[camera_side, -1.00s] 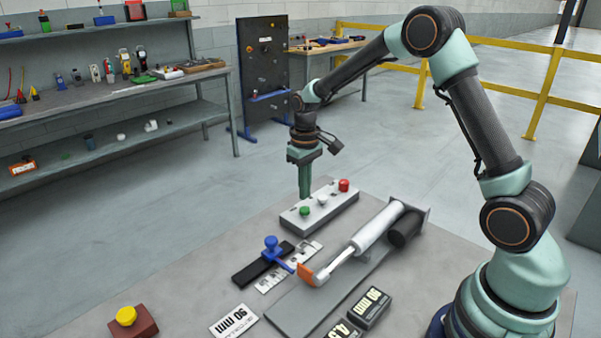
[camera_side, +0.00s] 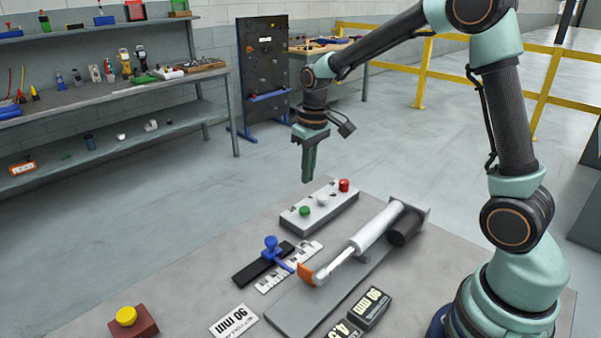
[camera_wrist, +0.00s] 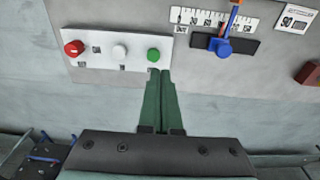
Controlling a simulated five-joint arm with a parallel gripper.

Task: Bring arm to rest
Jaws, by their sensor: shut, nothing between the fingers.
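My gripper (camera_side: 307,179) is shut and empty. It hangs in the air above the far edge of the table, behind the button box (camera_side: 325,207). The box is light grey with a green button (camera_side: 305,211), a white button (camera_side: 322,201) and a red button (camera_side: 344,185). In the wrist view the two green fingers (camera_wrist: 158,74) lie together, and their tips appear just below the green button (camera_wrist: 153,55). The gap between the tips and the box shows clearly in the side view.
A cylinder unit (camera_side: 375,230) with an orange tip lies on the table (camera_side: 190,270). A blue-handled slider (camera_side: 270,255) sits by a marked scale. A yellow button on a brown block (camera_side: 133,322) stands front left. A workbench (camera_side: 110,95) and yellow railing (camera_side: 480,86) stand behind.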

